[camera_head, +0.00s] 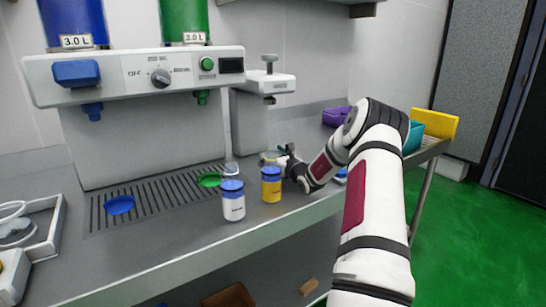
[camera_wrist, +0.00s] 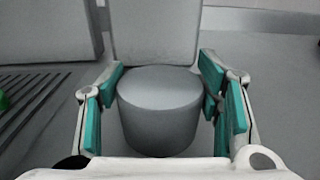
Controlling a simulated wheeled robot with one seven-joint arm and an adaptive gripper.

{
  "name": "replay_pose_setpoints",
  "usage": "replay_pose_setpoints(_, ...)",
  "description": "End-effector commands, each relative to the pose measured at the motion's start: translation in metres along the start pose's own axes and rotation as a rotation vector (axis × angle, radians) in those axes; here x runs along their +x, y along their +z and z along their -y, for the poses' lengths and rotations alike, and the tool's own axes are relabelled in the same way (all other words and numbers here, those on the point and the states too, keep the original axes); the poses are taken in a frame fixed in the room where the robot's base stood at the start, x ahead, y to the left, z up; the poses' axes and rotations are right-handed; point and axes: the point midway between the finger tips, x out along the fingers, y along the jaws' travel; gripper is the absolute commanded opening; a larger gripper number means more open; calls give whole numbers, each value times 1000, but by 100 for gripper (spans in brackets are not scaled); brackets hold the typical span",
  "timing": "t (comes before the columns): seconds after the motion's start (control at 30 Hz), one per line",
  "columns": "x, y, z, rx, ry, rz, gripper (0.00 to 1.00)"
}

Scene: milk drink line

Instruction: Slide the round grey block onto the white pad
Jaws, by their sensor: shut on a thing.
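The round grey block (camera_wrist: 160,108) stands upright between the two teal-padded fingers of my gripper (camera_wrist: 161,76) in the wrist view. My gripper is shut on it, with one finger on each side. In the head view my gripper (camera_head: 282,157) is low over the steel counter, at the foot of the dispenser's right column, and the block is mostly hidden there. I cannot make out a white pad clearly in either view.
A yellow jar with a blue lid (camera_head: 271,185) and a white jar with a blue lid (camera_head: 233,202) stand near the counter's front. A drip grate (camera_head: 160,197) holds blue and green discs. Purple, teal and yellow bins (camera_head: 434,123) are at the right.

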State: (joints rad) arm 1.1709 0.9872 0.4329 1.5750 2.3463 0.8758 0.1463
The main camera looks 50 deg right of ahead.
Motion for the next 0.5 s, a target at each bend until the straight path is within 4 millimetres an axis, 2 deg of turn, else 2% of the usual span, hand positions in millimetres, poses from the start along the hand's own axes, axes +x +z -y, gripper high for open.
replay_pose_setpoints(0.5,16,0,-1,-1,1,2,23)
